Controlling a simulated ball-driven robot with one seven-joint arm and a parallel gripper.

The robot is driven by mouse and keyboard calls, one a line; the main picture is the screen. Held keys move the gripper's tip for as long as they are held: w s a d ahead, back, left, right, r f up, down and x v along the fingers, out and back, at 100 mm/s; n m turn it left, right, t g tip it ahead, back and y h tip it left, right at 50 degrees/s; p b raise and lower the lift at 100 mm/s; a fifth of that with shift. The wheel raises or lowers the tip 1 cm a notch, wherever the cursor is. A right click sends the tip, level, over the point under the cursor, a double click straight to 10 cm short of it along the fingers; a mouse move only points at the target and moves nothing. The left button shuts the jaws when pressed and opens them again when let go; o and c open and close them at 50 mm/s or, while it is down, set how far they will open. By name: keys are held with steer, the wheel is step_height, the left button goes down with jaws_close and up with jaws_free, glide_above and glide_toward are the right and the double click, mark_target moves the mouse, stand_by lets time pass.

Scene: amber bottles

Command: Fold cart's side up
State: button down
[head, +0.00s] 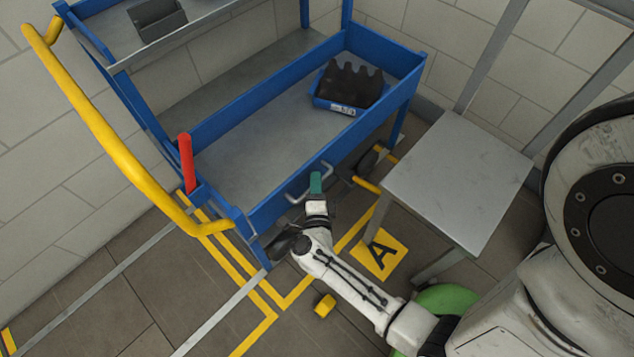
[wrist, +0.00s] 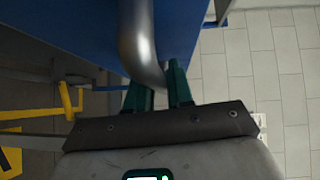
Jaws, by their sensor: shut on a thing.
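The cart (head: 255,105) is blue with grey shelves and a yellow push handle (head: 115,155). Its near side (head: 365,138) is a long blue panel along the lower shelf's front edge; I cannot tell whether it is fully upright or latched. A bent metal handle (head: 294,196) is on the panel's outer face. My gripper (head: 316,183) has teal fingers and is shut on this handle. In the wrist view the handle (wrist: 138,40) runs down between the fingers, with the blue panel (wrist: 185,35) behind it. The exact contact is partly hidden.
A blue crate (head: 345,108) with dark amber bottles (head: 350,82) stands on the lower shelf. A red lever (head: 187,163) rises at the cart's left corner. A grey table (head: 458,180) stands close at right. A yellow block (head: 325,306) lies on the floor.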

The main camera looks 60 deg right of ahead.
steer(key=shift+w+r, duration=0.1)
steer(key=shift+w, duration=0.05)
steer(key=c, duration=1.1)
jaws_free()
steer(key=shift+d, duration=0.1)
steer(key=v, duration=1)
steer(key=shift+a+b, duration=0.4)
steer(key=shift+b, duration=0.05)
